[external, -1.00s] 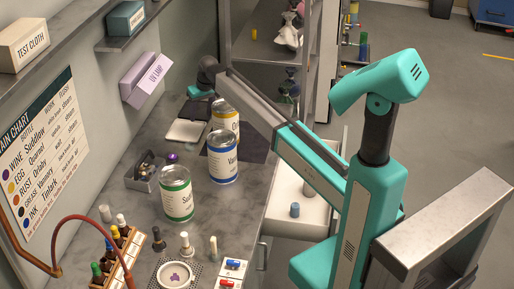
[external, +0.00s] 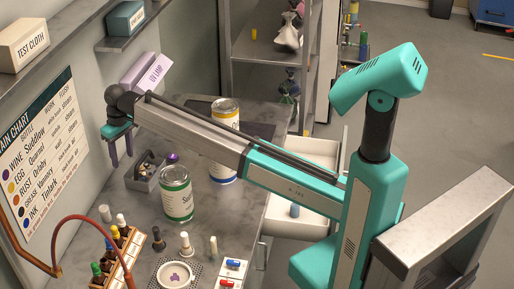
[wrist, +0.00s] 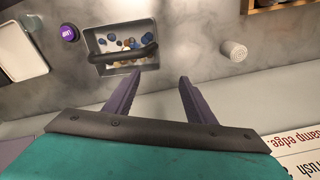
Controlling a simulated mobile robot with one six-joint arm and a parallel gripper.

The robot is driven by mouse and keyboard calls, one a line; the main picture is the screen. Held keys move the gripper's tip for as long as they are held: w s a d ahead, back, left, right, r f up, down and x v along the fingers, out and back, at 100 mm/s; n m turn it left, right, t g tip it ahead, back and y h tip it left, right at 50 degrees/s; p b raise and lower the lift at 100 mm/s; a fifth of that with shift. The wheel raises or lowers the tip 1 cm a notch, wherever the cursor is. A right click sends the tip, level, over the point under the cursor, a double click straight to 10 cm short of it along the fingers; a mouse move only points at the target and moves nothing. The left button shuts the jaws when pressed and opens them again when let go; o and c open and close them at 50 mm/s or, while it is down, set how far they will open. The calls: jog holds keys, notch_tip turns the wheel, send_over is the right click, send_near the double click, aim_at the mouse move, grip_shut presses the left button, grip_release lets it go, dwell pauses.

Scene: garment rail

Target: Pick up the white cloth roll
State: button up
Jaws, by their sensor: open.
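The white cloth roll (wrist: 233,50) lies on the grey bench in the wrist view, right of the small grey tray. In the external view a small pale cylinder (external: 105,213) near the wall, in front of the tray, appears to be the same roll. My gripper (external: 121,150) is above the bench by the wall, behind and above the roll. In the wrist view its two purple fingers (wrist: 159,80) are apart with nothing between them. The roll is beyond and to the right of the fingertips, not touching them.
The grey tray (wrist: 93,59) of small coloured pieces is beside the roll. A green-labelled can (external: 176,194) stands to its right in the external view. A bottle rack (external: 126,243) and a red hose (external: 82,219) are in front. A purple-lidded jar (wrist: 70,33) is near the tray.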

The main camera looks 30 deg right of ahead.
notch_tip(320, 180, up, 2)
jog(key=n, duration=0.2)
send_over(103, 208)
jog(key=shift+d+r+g, duration=0.2)
jog(key=shift+d+g, duration=0.1)
jog(key=shift+f+p, duration=1.25)
jog(key=shift+f, duration=3.05)
jog(key=shift+a+f+p, duration=0.2)
jog(key=shift+f+p, duration=1.1)
jog(key=shift+f, duration=1.3)
jog(key=shift+c, duration=0.3)
